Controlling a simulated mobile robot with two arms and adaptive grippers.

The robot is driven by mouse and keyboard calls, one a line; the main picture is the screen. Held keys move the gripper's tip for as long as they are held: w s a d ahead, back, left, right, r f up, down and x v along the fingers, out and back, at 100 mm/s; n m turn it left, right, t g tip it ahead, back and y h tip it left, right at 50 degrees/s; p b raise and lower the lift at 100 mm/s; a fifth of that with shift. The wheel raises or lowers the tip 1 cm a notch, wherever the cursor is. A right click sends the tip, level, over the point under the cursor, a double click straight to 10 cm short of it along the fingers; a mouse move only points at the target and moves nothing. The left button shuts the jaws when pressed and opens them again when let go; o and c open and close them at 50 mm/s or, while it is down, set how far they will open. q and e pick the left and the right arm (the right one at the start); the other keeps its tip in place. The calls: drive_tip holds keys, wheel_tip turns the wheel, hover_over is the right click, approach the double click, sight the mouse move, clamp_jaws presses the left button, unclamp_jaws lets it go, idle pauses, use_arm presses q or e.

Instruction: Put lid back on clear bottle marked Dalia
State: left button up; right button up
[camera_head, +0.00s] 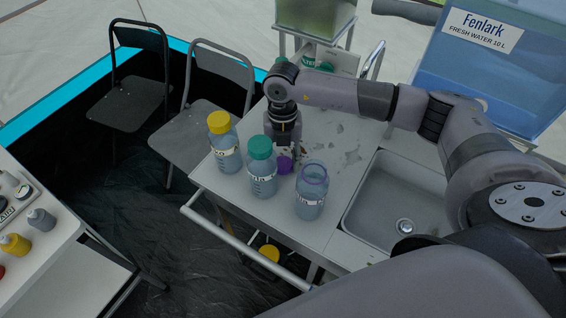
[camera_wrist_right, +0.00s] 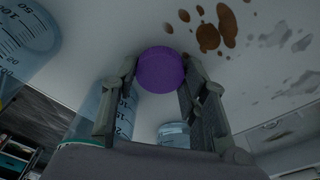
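A purple lid (camera_head: 285,163) is at the worktop beside the bottles. In the wrist view the purple lid (camera_wrist_right: 161,69) fills the space between the fingertips of my right gripper (camera_wrist_right: 160,72), which touch it on both sides. My right gripper (camera_head: 287,152) points down over the worktop; I cannot tell whether the lid is clear of the surface. A clear bottle with a purple neck (camera_head: 310,192) stands upright and open, to the right of the lid. Its label is too small to read surely. My left gripper is out of view.
A teal-lidded bottle (camera_head: 262,168) stands close left of the lid, and a yellow-lidded bottle (camera_head: 225,143) farther left. A sink (camera_head: 385,205) lies to the right. A blue water tank (camera_head: 480,75) stands behind. The worktop's front edge is close to the bottles.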

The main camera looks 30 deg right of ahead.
sight(283, 163)
drive_tip(key=shift+c, duration=0.5)
drive_tip(key=shift+r, duration=0.1)
drive_tip(key=shift+r, duration=0.6)
wheel_tip(283, 163, up, 19)
drive_tip(key=b, duration=0.2)
drive_tip(key=shift+f, duration=0.15)
